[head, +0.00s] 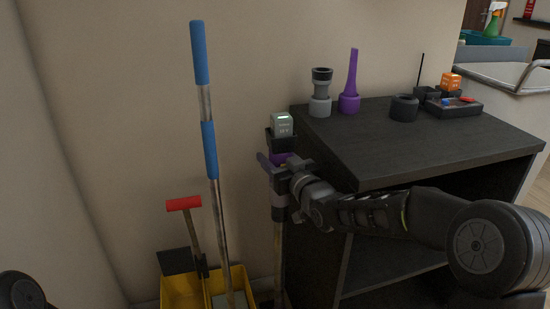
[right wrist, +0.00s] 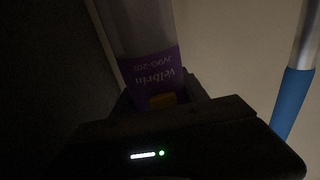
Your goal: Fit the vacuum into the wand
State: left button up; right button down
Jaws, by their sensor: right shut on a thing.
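A thin grey tube (head: 277,250), seemingly the wand, runs down below the vacuum. The gripper hides the area around the joint, so I cannot tell whether the two are seated. My left gripper is out of view.
On the cabinet top (head: 430,142) stand a grey nozzle (head: 320,95), a purple crevice tool (head: 350,85), a black round piece (head: 404,108) and a small tray (head: 455,106). A blue-handled mop (head: 210,150) and a yellow bucket (head: 178,293) stand close on the left.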

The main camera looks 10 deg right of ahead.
jog(key=shift+s+f+b, duration=0.1)
jog(key=shift+f+b, duration=0.6)
dwell(1.1)
jog(key=c, duration=1)
grip_release()
jog(key=shift+o, duration=0.6)
jog(key=shift+f, duration=0.1)
jog(key=o, duration=0.4)
jog(key=shift+r, duration=0.3)
jog(key=shift+f, duration=0.1)
jog(key=shift+r, duration=0.3)
notch_tip(320, 180, up, 10)
jog(key=p, duration=0.3)
jog(key=shift+f, duration=0.2)
